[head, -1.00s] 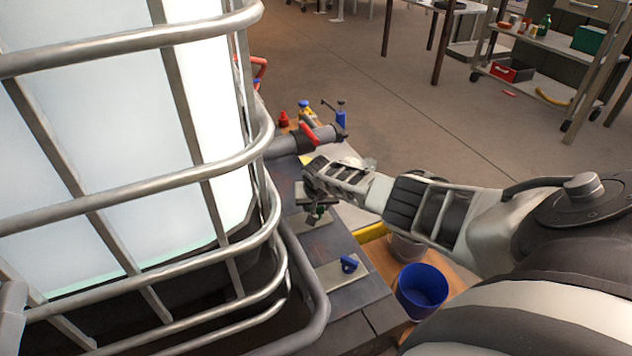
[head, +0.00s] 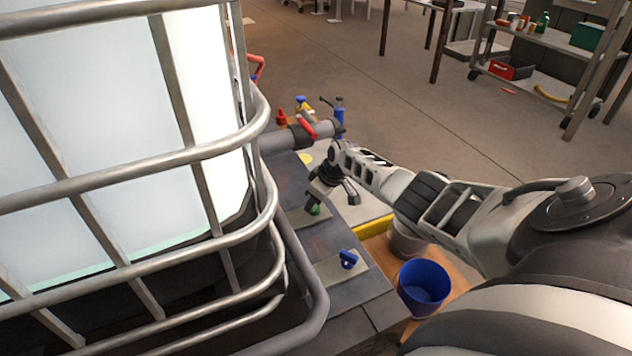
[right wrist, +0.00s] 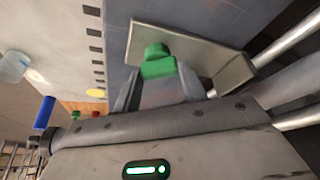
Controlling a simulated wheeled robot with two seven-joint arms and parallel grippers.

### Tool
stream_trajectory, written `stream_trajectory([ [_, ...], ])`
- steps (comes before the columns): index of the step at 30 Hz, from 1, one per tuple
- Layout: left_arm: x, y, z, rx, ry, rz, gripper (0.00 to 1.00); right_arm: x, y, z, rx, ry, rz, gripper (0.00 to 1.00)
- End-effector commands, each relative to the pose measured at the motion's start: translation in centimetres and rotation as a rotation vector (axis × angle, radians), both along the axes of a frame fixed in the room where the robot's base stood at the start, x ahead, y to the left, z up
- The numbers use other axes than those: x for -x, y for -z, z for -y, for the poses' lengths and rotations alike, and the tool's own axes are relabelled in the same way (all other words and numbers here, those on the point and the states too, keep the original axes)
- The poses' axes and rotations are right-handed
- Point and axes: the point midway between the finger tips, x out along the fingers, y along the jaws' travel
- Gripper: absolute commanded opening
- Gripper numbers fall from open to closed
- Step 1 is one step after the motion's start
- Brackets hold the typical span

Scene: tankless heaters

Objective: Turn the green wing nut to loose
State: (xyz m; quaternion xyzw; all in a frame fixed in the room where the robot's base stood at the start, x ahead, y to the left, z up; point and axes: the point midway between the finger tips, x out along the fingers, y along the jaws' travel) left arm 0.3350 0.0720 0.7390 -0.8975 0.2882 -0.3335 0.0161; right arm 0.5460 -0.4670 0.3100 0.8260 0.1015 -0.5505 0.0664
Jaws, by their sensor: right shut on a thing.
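The green wing nut (head: 315,210) is on a light metal plate (head: 301,222) on the dark panel beside the caged tank. In the head view most of it is hidden by my right gripper (head: 320,199), which reaches down to it from above. In the right wrist view the green wing nut (right wrist: 158,66) shows between the two fingertips of my right gripper (right wrist: 160,78), which is shut on it. The plate (right wrist: 205,52) lies just beyond. My left gripper is in neither view.
A blue wing nut (head: 348,259) sits on another plate nearer to me. The tank's metal cage (head: 200,153) stands close on the left. A grey pipe with a red valve handle (head: 306,127) lies beyond. A blue bucket (head: 423,287) stands at the lower right.

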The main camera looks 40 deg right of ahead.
Motion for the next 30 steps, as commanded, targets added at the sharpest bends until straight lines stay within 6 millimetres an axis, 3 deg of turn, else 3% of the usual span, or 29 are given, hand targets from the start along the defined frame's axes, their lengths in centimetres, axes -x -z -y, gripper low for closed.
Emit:
stream_trajectory([
  [12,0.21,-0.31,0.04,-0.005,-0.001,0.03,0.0,0.11,0.13,-0.02,-0.002,-0.201,-0.006,0.19],
  [29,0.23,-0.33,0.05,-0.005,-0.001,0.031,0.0,0.22,0.22,0.01,-0.001,-0.233,-0.01,0.19],
  [30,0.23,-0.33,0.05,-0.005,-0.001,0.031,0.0,0.22,0.22,0.01,-0.001,-0.233,-0.01,0.47],
])
